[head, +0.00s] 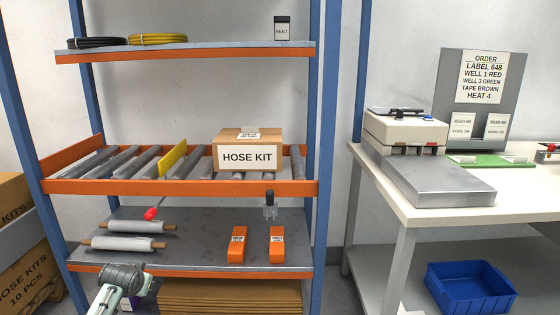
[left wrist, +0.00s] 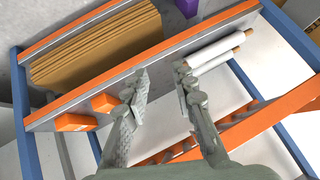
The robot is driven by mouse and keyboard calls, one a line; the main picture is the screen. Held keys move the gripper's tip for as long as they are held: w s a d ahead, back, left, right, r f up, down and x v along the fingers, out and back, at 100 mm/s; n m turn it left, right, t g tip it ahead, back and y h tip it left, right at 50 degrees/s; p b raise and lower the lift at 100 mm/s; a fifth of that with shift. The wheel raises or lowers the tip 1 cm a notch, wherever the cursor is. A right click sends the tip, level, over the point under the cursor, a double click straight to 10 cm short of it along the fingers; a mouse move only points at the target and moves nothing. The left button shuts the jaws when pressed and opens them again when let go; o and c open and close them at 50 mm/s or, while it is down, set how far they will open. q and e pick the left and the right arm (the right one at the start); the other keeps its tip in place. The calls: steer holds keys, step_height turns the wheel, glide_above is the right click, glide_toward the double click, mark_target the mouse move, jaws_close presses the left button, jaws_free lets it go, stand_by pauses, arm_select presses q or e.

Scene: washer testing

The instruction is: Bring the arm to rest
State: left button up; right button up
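My left arm (head: 122,283) shows at the lower left of the head view, in front of the lower shelf board. Its fingers are hard to make out there. In the left wrist view my left gripper (left wrist: 161,74) has its two fingers apart with nothing between them. The view is turned, with the shelf edge lying beyond the fingertips. White rolls (left wrist: 215,52) appear right of the fingers and orange boxes (left wrist: 104,103) to their left. I cannot tell whether a finger touches anything. My right gripper is in neither view.
A blue-posted rack holds a HOSE KIT box (head: 247,156) on rollers, white rolls (head: 122,243), two orange boxes (head: 237,246) and stacked cardboard (head: 230,296). A white table (head: 405,207) stands right with a metal-topped machine (head: 430,181); a blue bin (head: 470,288) is on its lower shelf.

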arm_select(q)
steer(key=s+d+f+g+h, duration=0.1)
steer(key=s+d+f+g, duration=0.35)
steer(key=s+f, duration=1.2)
steer(key=s+d+f, duration=0.2)
steer(key=s, duration=0.5)
steer(key=s+d+f+h, duration=0.1)
steer(key=s+d+f, duration=0.1)
steer(key=s, duration=0.6)
steer(key=s+d+f+g, duration=0.1)
steer(key=s+d+f, duration=0.1)
steer(key=s, duration=0.5)
steer(key=shift+s+d+f, duration=0.2)
steer(key=shift+d+f, duration=0.05)
steer(key=shift+f, duration=0.45)
